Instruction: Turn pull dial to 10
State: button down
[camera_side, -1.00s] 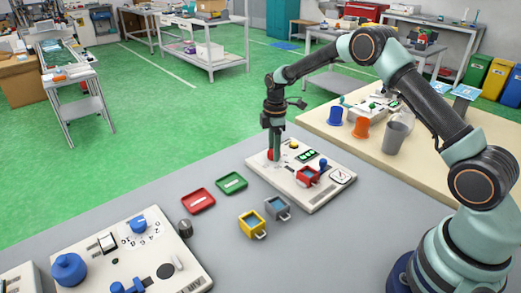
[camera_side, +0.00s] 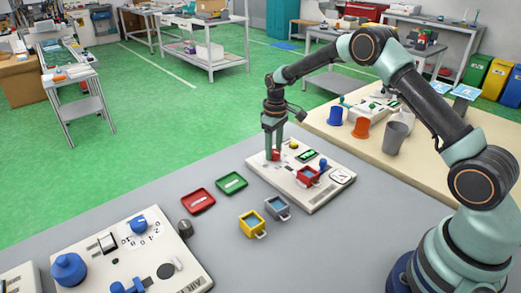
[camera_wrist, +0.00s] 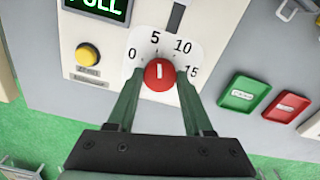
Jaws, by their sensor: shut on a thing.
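The pull dial is a red round knob (camera_wrist: 159,72) with a white pointer line, on a white scale plate (camera_wrist: 143,44) marked 0, 5, 10 and 15. In the wrist view the line points nearly straight up, close to the 5 and left of the 10. My gripper (camera_wrist: 159,76) is shut on the knob, one finger on each side. In the side view my gripper (camera_side: 273,157) points straight down at the far left of the panel (camera_side: 315,198), with the red knob (camera_side: 276,154) between its fingers.
A yellow button (camera_wrist: 88,55) and a green-lit display (camera_wrist: 100,8) sit beside the dial. A red mug (camera_side: 308,176) stands on the panel. Red (camera_side: 198,201) and green (camera_side: 232,183) trays and yellow (camera_side: 252,224) and grey-blue (camera_side: 278,207) mugs stand nearby on the grey table.

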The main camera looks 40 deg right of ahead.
aim_at(274, 152)
jog(key=m, duration=0.4)
jog(key=shift+m, duration=2.3)
jog(key=shift+c, duration=1.5)
grip_release()
notch_tip(274, 152, up, 12)
jog(key=shift+r, duration=0.1)
